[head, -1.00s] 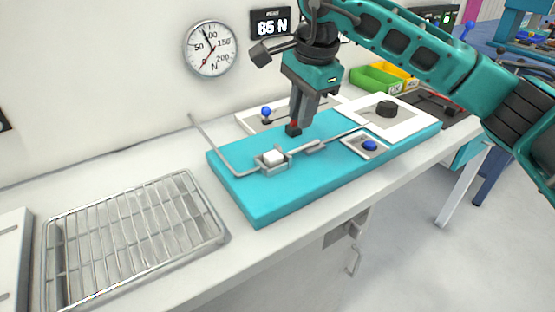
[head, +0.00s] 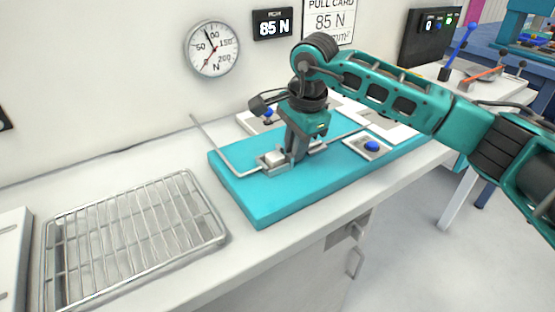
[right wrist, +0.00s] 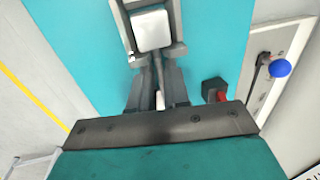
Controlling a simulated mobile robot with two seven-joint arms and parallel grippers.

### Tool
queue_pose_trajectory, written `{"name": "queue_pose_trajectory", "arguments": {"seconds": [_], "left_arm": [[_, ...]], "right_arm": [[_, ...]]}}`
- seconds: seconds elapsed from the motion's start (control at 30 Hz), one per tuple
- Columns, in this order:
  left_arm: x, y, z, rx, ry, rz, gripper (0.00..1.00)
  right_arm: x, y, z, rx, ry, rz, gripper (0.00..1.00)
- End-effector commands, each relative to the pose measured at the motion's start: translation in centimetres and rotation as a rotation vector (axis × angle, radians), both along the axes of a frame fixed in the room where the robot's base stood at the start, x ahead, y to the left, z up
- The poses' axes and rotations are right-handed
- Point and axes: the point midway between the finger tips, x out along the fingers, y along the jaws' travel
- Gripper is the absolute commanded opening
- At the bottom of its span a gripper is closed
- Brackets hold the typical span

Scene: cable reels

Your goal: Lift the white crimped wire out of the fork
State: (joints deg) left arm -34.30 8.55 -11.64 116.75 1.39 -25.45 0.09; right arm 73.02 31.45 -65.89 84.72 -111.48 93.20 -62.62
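The white crimped end of the wire (head: 272,157) sits in the grey fork (head: 264,166) on the teal board (head: 255,205). In the right wrist view the white block (right wrist: 152,29) lies between the two prongs of the fork (right wrist: 179,30). A thin length of wire (right wrist: 159,98) runs from it toward my gripper. My right gripper (head: 293,160) is down just right of the fork, its fingers on either side of this wire (right wrist: 158,75). I cannot tell whether they press on it. My left gripper is not in view.
A bent grey rod (head: 228,165) rises at the board's left end. A wire rack (head: 135,240) stands left. The gauge display (head: 272,24) reads 85 N.

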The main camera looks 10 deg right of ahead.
Motion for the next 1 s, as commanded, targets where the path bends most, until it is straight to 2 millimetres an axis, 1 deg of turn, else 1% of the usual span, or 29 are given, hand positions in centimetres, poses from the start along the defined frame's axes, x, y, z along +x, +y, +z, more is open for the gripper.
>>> {"name": "queue_pose_trajectory", "arguments": {"seconds": [0.03,0.13,0.17,0.67,0.77,0.87,0.97,1.0], "left_arm": [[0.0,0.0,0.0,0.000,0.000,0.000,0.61],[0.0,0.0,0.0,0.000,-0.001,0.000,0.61],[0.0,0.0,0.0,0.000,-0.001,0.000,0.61],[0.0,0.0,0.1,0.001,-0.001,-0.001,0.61],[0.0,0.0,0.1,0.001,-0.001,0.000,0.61],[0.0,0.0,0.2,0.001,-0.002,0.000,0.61],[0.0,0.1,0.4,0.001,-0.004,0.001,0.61],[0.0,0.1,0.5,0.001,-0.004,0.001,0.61]], "right_arm": [[0.0,0.0,0.0,0.000,0.000,0.000,0.10],[0.0,0.0,0.0,0.000,0.000,0.000,0.01],[0.0,0.0,0.0,0.000,0.000,0.000,0.00],[0.0,0.0,0.3,0.000,-0.001,0.000,0.00],[0.0,0.0,0.8,0.001,-0.002,0.000,0.00],[0.0,0.0,1.8,0.001,-0.003,0.000,0.00],[0.1,0.0,3.5,0.001,-0.005,0.000,0.00],[0.1,0.0,4.3,0.002,-0.005,0.000,0.00]]}}
